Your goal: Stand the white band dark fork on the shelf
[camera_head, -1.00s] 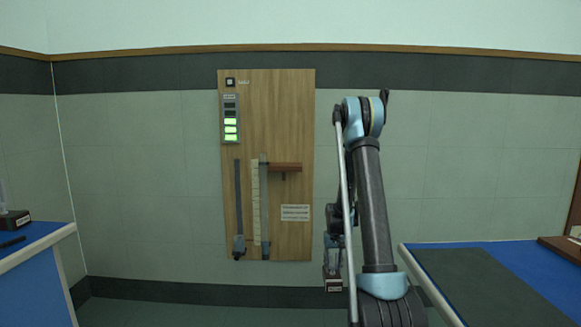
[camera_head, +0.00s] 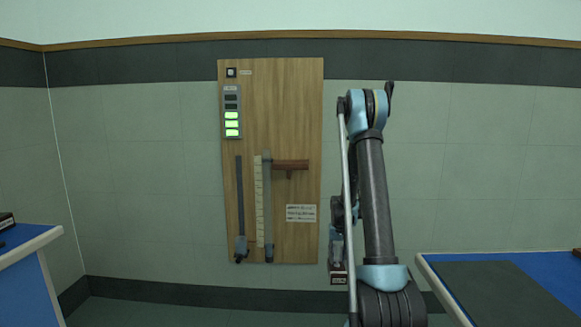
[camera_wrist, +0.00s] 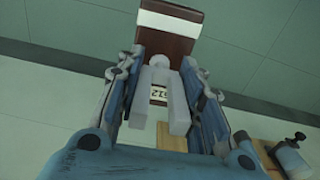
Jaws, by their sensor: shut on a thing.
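In the head view my gripper (camera_head: 338,255) hangs beside the arm, partly hidden, with the dark block (camera_head: 339,279) lowest. A small brown wooden shelf (camera_head: 291,164) juts from the wall panel, left of my arm and apart from the fork.
The wooden panel (camera_head: 290,110) bears a lit green indicator (camera_head: 232,124), a pale scale strip (camera_head: 259,205), grey vertical bars and a label (camera_head: 301,213). Blue benches stand at the left (camera_head: 30,285) and right (camera_head: 550,280). Floor between them looks clear.

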